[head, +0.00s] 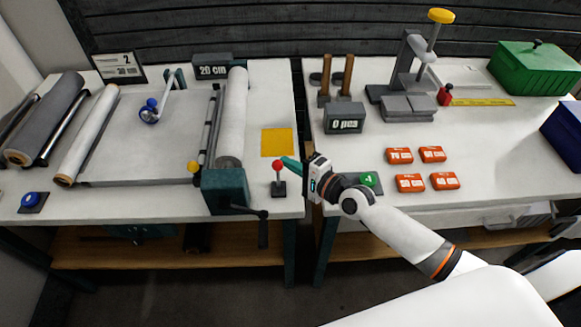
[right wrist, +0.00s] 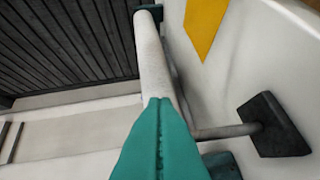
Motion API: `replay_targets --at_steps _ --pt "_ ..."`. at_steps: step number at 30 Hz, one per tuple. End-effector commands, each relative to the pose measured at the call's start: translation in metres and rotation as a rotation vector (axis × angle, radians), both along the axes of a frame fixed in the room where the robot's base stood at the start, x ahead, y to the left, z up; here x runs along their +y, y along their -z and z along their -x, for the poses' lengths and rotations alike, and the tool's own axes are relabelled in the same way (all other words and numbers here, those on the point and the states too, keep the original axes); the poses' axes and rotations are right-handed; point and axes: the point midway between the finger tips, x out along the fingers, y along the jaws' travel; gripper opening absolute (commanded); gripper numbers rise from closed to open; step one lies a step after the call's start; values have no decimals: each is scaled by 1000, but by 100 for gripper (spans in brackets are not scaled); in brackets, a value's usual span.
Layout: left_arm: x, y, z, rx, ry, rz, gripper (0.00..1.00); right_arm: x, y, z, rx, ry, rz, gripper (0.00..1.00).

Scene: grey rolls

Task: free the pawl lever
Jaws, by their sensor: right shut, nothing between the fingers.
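A small lever with a red ball knob (head: 277,165) stands upright on a dark base at the front right of the left table. Its grey stem (right wrist: 225,131) and square dark base (right wrist: 273,125) show in the right wrist view; its knob is hidden there behind my fingers. Another knob, yellow (head: 193,166), sits left of the teal crank box (head: 225,192). Nothing marks either as the pawl lever. My right gripper (head: 289,163) is shut and empty, its teal fingertips (right wrist: 160,103) close beside the red knob; I cannot tell if they touch. My left gripper is not in view.
A white roll (head: 233,115) runs back from the crank box, whose black crank (head: 262,215) hangs at the front edge. A yellow square (head: 277,142) lies behind the red-knobbed lever. Orange blocks (head: 411,183) and a green button (head: 369,179) are on the right table.

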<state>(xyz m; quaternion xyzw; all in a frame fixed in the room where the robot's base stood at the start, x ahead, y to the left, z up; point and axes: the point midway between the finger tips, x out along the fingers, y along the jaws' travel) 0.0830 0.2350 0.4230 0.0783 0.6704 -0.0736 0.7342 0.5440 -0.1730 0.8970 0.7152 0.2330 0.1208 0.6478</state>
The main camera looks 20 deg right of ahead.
Motion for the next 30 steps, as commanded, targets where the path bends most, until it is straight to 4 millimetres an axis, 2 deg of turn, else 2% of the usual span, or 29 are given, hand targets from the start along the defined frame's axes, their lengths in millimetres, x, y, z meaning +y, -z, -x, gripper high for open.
replay_targets --at_steps 1,3,9,12,17,30 --pt "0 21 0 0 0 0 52 2 11 5 -45 -2 12 0" --pt "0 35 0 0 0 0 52 3 12 10 -108 -3 30 0" --pt "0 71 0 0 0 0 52 7 11 24 -279 -3 81 0" --pt "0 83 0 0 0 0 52 9 10 30 -353 -2 103 0" --pt "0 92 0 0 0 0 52 11 9 38 -445 -2 129 0" --pt "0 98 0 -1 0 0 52 13 9 46 -436 1 126 0"
